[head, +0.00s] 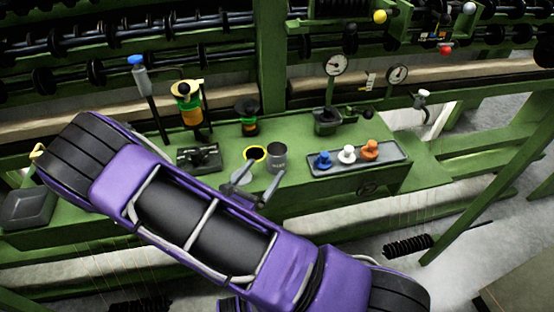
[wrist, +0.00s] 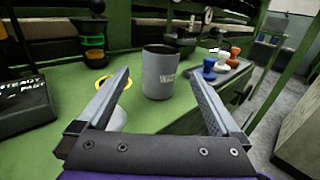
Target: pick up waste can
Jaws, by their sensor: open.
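The waste can (head: 277,157) is a small grey open-topped cylinder with lettering on its side. It stands upright on the green bench. In the wrist view the waste can (wrist: 160,74) stands ahead of my gripper, between the lines of its two fingers. My gripper (wrist: 162,84) is open and empty, and its fingers do not appear to touch the can. In the head view my gripper (head: 252,190) is just in front of the can, partly hidden by my arm.
A yellow-rimmed dark round item (head: 255,153) is close left of the can. A tray (head: 398,154) with blue, white and orange knobbed pieces lies to the right. The bench's front edge is near.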

